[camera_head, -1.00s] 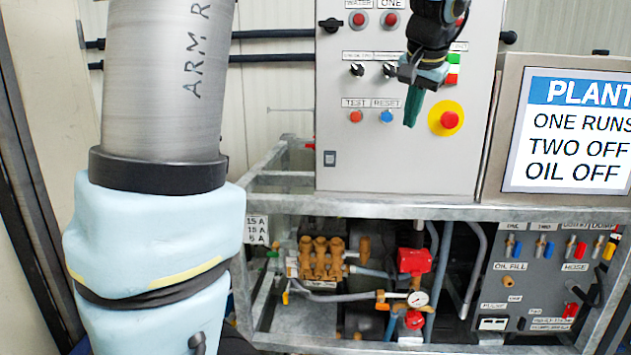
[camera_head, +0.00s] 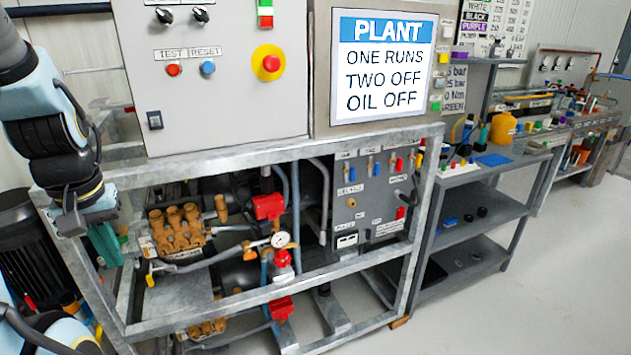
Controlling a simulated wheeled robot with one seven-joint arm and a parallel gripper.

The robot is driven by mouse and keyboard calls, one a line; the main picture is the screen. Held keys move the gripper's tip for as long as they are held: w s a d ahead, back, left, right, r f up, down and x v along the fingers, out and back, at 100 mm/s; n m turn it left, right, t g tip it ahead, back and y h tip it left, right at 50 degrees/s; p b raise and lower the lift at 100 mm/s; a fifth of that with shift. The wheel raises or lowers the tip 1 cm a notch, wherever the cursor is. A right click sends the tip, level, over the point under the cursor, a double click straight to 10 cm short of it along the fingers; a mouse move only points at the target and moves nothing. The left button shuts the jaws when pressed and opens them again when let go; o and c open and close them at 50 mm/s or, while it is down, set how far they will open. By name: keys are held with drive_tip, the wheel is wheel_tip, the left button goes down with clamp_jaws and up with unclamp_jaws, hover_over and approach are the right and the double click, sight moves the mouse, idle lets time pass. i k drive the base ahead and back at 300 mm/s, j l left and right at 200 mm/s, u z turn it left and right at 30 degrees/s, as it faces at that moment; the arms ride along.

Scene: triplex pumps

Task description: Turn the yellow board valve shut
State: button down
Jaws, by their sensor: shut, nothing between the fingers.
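The grey valve board (camera_head: 374,205) sits in the right end of the pump frame in the head view. Several small valves line its upper edge. The yellow valve (camera_head: 421,146) is at the board's top right corner, beside the frame's upright. It is small, so I cannot tell its exact handle angle. Red valve handles (camera_head: 399,163) and a blue valve handle (camera_head: 370,167) are to its left. My gripper (camera_head: 106,244) is at the far left, pointing down near the frame's left end, far from the yellow valve. Its green fingers are shut and empty.
A metal frame (camera_head: 265,150) holds brass pumps (camera_head: 178,230), a pressure gauge (camera_head: 281,239) and red fittings. A control cabinet (camera_head: 215,95) and PLANT sign (camera_head: 390,67) stand above. A shelved bench (camera_head: 475,190) is at right. The floor (camera_head: 520,290) in front is clear.

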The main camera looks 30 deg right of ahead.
sight(418, 159)
drive_tip(key=l+z, duration=0.1)
drive_tip(key=l, duration=0.4)
drive_tip(key=l+z, duration=0.1)
drive_tip(key=l, duration=0.4)
drive_tip(key=i+l+z, duration=0.1)
drive_tip(key=l, duration=0.45)
drive_tip(key=i+l+z, duration=0.1)
drive_tip(key=l, duration=0.4)
drive_tip(key=i+l+z, duration=0.1)
drive_tip(key=l, duration=0.4)
